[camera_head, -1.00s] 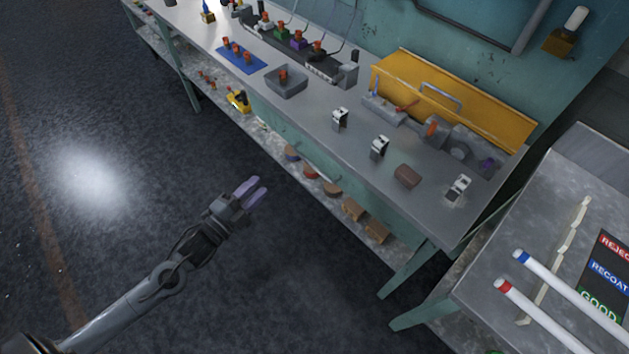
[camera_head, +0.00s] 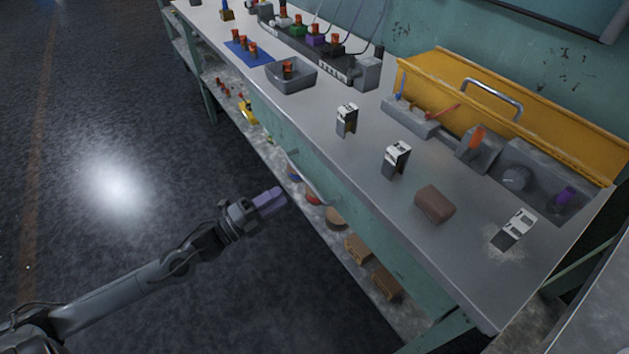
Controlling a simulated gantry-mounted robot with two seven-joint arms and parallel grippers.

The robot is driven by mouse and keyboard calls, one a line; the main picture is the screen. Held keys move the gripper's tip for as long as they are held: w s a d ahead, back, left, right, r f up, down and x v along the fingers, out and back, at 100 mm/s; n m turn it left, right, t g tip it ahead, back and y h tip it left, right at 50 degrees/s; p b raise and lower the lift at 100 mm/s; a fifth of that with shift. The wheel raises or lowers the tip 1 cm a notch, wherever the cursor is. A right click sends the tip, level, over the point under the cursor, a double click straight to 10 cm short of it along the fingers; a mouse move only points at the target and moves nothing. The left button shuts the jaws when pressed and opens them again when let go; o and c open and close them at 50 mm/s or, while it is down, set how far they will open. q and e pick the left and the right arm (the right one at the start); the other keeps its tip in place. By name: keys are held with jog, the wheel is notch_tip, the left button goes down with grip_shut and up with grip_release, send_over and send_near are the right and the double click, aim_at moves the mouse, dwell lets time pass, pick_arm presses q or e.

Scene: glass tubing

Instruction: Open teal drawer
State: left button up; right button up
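The teal drawer (camera_head: 318,168) sits in the front of the workbench, under the tabletop, and looks shut. Its pale curved handle (camera_head: 308,180) shows on the front face. My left gripper (camera_head: 270,200) has purple fingers and is in front of the bench, a little left of and below the handle, apart from it in the picture. Its fingers overlap in this view, so I cannot tell whether they are open. My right gripper is not in view.
The tabletop (camera_head: 330,150) holds a grey tray (camera_head: 291,76), a brown block (camera_head: 434,204) and an open yellow toolbox-like case (camera_head: 530,110). A lower shelf (camera_head: 372,288) holds wooden blocks and rounded pieces. The floor (camera_head: 130,230) on the left is clear.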

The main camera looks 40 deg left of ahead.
aim_at(305, 178)
pick_arm(q)
jog(key=shift+b+x, duration=2)
jog(key=shift+x, duration=2.9)
jog(key=shift+s, duration=0.1)
grip_shut()
